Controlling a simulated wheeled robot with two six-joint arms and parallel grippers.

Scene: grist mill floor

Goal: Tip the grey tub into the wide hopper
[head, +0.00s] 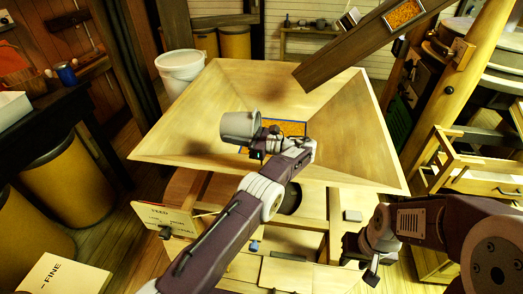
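The grey tub (238,127) is over the wide wooden hopper (185,130), a little left of the hopper's middle. My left gripper (259,136) is at the tub's right side and appears shut on it; the fingertips are partly hidden. The tub looks slightly tilted. I cannot see into it or tell what it holds. Orange-gold grain (290,128) shows at the hopper's bottom opening, partly hidden by my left gripper. My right gripper (358,265) is empty, with its fingers apart, in front of the hopper's right front corner and below its rim.
A wooden chute (350,55) with grain in its upper part slants over the hopper's back right. A white bucket (181,70) stands behind the left rim. A sign (165,219) hangs at the front left. A wooden post (462,80) and drawers (480,180) stand at right.

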